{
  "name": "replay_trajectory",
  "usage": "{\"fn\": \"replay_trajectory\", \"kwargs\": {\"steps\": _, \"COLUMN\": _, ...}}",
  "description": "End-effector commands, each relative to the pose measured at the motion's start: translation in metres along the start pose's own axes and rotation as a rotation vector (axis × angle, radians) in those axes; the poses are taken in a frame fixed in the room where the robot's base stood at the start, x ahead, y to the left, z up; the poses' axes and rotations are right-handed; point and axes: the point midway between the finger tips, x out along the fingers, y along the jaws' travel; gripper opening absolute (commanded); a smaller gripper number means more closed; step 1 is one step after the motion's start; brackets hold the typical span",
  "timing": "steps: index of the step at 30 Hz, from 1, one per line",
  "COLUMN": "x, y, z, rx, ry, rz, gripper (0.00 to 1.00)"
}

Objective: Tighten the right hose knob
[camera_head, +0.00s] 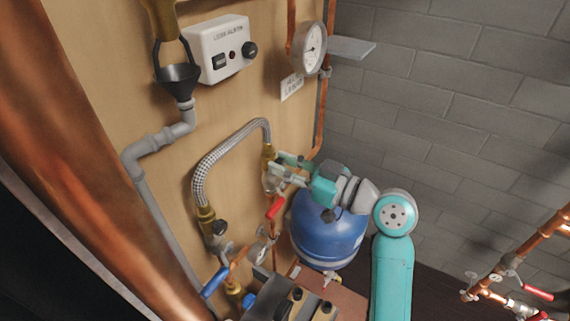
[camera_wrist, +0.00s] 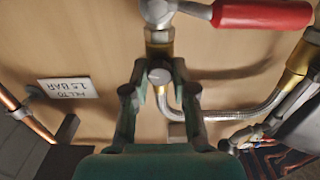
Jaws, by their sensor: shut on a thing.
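The braided metal hose (camera_head: 225,148) arches across the wooden panel between a left and a right brass fitting. The right brass fitting (camera_head: 267,152) is where the hose comes down on the right. In the head view the fingers mostly hide this knob. The left hose knob (camera_head: 220,227) is dark and stands clear of my gripper.
A red-handled valve (camera_head: 275,207) sits close below my gripper; its red handle (camera_wrist: 262,14) also shows in the wrist view. A blue tank (camera_head: 325,235) stands below my arm. A pressure gauge (camera_head: 313,46) and a white control box (camera_head: 221,47) are higher on the panel.

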Motion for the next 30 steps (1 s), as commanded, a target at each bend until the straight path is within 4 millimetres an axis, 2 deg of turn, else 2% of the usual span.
{"fn": "replay_trajectory", "kwargs": {"steps": 11, "x": 0.000, "y": 0.000, "z": 0.000, "rx": 0.046, "ry": 0.000, "rz": 0.000, "gripper": 0.00}}
{"fn": "replay_trajectory", "kwargs": {"steps": 12, "x": 0.000, "y": 0.000, "z": 0.000, "rx": 0.046, "ry": 0.000, "rz": 0.000, "gripper": 0.31}}
{"fn": "replay_trajectory", "kwargs": {"steps": 15, "x": 0.000, "y": 0.000, "z": 0.000, "rx": 0.046, "ry": 0.000, "rz": 0.000, "gripper": 0.51}}
{"fn": "replay_trajectory", "kwargs": {"steps": 25, "x": -0.002, "y": 0.000, "z": 0.000, "rx": 0.046, "ry": 0.000, "rz": 0.000, "gripper": 0.51}}
{"fn": "replay_trajectory", "kwargs": {"steps": 30, "x": -0.019, "y": 0.002, "z": 0.001, "rx": 0.046, "ry": 0.000, "rz": 0.004, "gripper": 0.51}}
